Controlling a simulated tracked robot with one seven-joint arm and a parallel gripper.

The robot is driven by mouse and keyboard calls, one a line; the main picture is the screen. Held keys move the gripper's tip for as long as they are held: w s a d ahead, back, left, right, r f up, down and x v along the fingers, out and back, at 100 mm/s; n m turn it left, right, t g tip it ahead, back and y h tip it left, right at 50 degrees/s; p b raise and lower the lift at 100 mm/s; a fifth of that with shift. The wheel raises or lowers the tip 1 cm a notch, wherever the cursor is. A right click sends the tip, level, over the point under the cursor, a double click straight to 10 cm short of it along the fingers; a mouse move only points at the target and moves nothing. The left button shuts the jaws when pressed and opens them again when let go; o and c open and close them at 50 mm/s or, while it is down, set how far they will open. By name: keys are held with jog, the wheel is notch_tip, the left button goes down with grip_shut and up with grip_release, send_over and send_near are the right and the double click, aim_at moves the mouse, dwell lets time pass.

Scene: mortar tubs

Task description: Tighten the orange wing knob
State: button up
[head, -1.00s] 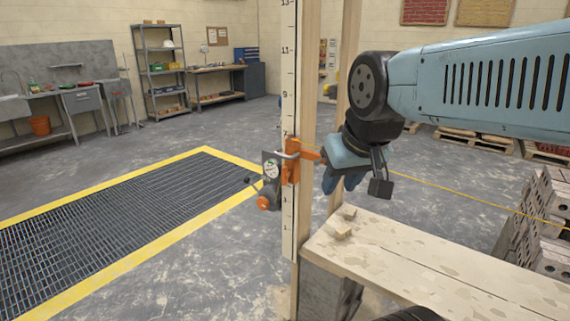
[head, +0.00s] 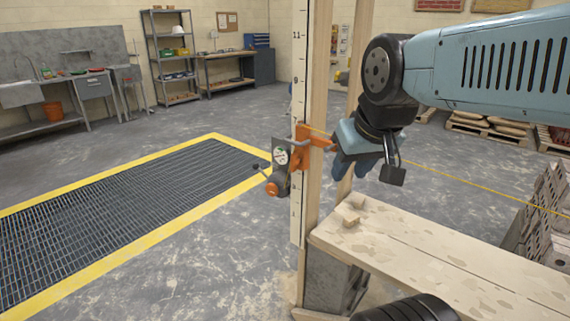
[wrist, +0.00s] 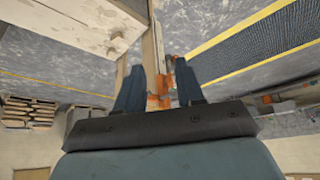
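An orange bracket (head: 301,150) is clamped on the upright measuring staff and wooden post. An orange piece (head: 324,144), which looks like the wing knob, sticks out from its right side. My gripper (head: 343,160) is right beside this piece, its blue fingers pointing down and left. In the wrist view my gripper (wrist: 160,75) has its two fingers apart. Orange parts (wrist: 165,101) show in the gap between them. No firm contact is visible, and the fingers partly hide the knob. A grey device with a dial (head: 281,157) and a round orange knob (head: 272,189) hangs left of the bracket.
A wooden plank bench (head: 430,265) with small wood blocks (head: 350,209) stands below my gripper. A yellow string (head: 470,193) runs right from the post, towards stacked blocks (head: 535,215). The yellow-edged floor grate (head: 120,220) and open floor are at left.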

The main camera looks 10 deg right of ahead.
jog(key=shift+o, duration=0.4)
jog(key=shift+w+d+f, duration=0.1)
jog(key=shift+w+f, duration=0.1)
jog(key=shift+f, duration=0.05)
jog(key=n+t+h, duration=0.5)
jog(key=n+h, duration=1)
jog(key=n, duration=1)
send_near(292, 158)
jog(key=x, duration=0.9)
jog(key=shift+w+d, duration=0.15)
jog(key=shift+c, duration=0.3)
